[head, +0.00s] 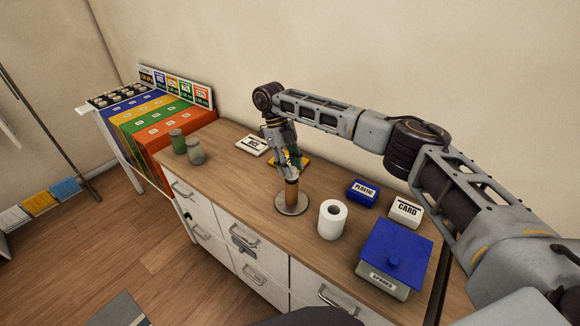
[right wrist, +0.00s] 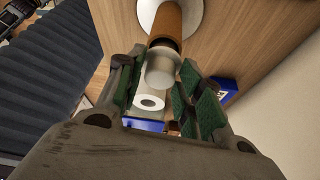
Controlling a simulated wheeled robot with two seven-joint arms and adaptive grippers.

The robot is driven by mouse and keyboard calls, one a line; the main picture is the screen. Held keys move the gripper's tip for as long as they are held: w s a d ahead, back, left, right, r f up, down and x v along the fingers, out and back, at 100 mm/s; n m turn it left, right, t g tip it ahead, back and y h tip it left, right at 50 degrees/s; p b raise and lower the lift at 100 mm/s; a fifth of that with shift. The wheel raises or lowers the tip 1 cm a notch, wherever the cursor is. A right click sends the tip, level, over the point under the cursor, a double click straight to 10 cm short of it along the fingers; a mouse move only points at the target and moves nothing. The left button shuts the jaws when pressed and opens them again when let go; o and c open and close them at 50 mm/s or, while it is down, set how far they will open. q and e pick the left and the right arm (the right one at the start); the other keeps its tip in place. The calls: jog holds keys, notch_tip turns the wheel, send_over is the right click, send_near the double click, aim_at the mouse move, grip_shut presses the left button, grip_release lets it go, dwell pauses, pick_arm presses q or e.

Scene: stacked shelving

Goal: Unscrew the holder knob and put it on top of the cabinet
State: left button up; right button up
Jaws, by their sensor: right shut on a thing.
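The paper holder stands upright on the wooden cabinet top (head: 235,155), with a round metal base (head: 290,207) and a brown cardboard tube (head: 291,190) on it. My right gripper (head: 291,164) is directly above the tube, pointing down. In the right wrist view its green-padded fingers (right wrist: 160,85) are shut on the pale cylindrical knob (right wrist: 162,68). The knob is in line with the tube's upper end; I cannot tell whether it is still threaded on. In the head view the fingers mostly hide the knob. My left gripper is not in view.
A white paper roll (head: 332,219) stands right of the holder. Blue PLASTIC box (head: 362,192), white CARD box (head: 405,210) and blue-lidded SPARES box (head: 393,254) are further right. Two jars (head: 194,151) stand left.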

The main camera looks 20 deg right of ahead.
jog(key=shift+n+t+h+b, duration=0.35)
jog(key=shift+n+t+h, duration=0.25)
jog(key=shift+n, duration=1.6)
jog(key=shift+s+n+t+h+b, duration=0.25)
jog(key=shift+n+t, duration=0.25)
jog(key=shift+n, duration=0.9)
jog(key=shift+n+t+h+b, duration=0.15)
jog(key=shift+n+t+h, duration=0.3)
jog(key=shift+n, duration=0.95)
jog(key=shift+s+f+n+t+b, duration=0.1)
jog(key=shift+n+t+b, duration=0.4)
jog(key=shift+n, duration=0.95)
jog(key=shift+s+n+t+b, duration=0.15)
jog(key=shift+n+t, duration=0.5)
jog(key=shift+n, duration=0.8)
jog(key=shift+c, duration=0.2)
jog(key=shift+s+f+n+t+y+b, duration=0.1)
jog(key=shift+n+t+y+b, duration=0.35)
jog(key=shift+n, duration=1)
jog(key=shift+s+n+t+y+b, duration=0.1)
jog(key=shift+n+t+y+b, duration=0.3)
jog(key=shift+n, duration=1.05)
